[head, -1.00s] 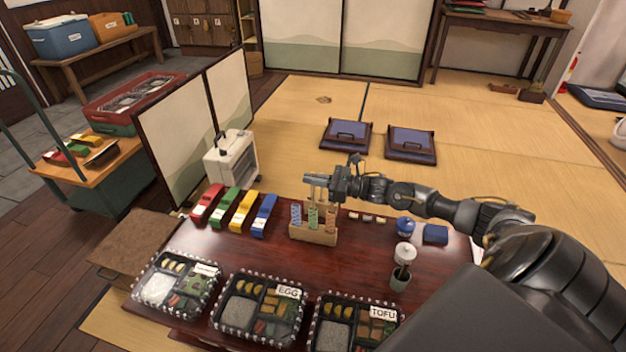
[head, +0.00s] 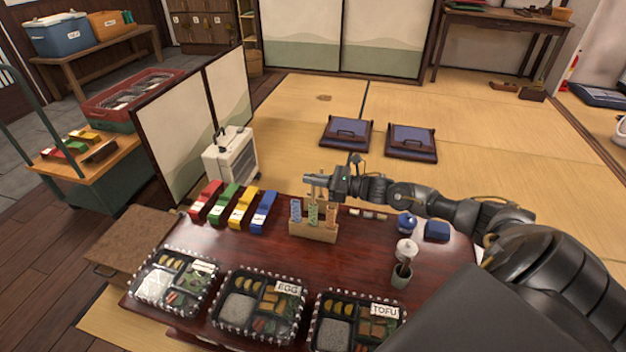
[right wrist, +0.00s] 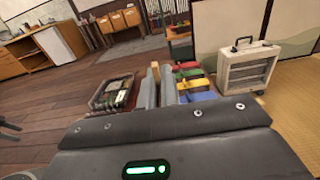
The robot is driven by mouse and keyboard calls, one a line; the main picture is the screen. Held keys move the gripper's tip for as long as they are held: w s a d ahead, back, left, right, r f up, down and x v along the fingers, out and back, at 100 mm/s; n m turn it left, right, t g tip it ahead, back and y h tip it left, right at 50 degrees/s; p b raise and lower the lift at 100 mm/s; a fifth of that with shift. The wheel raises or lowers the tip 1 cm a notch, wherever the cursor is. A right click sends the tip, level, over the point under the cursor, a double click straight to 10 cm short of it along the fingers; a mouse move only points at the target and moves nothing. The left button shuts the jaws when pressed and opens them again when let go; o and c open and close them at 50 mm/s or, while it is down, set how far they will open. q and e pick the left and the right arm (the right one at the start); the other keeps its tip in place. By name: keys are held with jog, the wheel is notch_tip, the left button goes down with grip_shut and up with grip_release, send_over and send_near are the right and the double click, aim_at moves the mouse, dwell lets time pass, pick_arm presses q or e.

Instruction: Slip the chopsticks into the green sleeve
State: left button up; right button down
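A wooden holder (head: 313,233) near the table's back edge carries three upright patterned sleeves: blue (head: 296,211), the green sleeve (head: 313,214) in the middle, and orange (head: 331,216). My right gripper (head: 312,182) reaches in from the right, above the holder. Its fingers (right wrist: 157,88) appear closed around pale wooden chopsticks (right wrist: 154,70) in the right wrist view. In the head view the chopsticks (head: 314,194) hang upright below the fingers, over the green sleeve. Whether their tips are inside its mouth is too small to tell. My left gripper is not in view.
Red, green, yellow and blue cases (head: 263,212) lie left of the holder. Several bento boxes (head: 262,306) line the table's front. Dark tabletop (head: 270,250) lies clear before the holder.

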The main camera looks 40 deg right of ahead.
jog(key=c, duration=1.1)
grip_release()
jog(key=shift+o, duration=0.2)
jog(key=shift+s, duration=0.1)
jog(key=p+v, duration=0.1)
jog(key=v, duration=0.9)
jog(key=shift+s+d, duration=0.25)
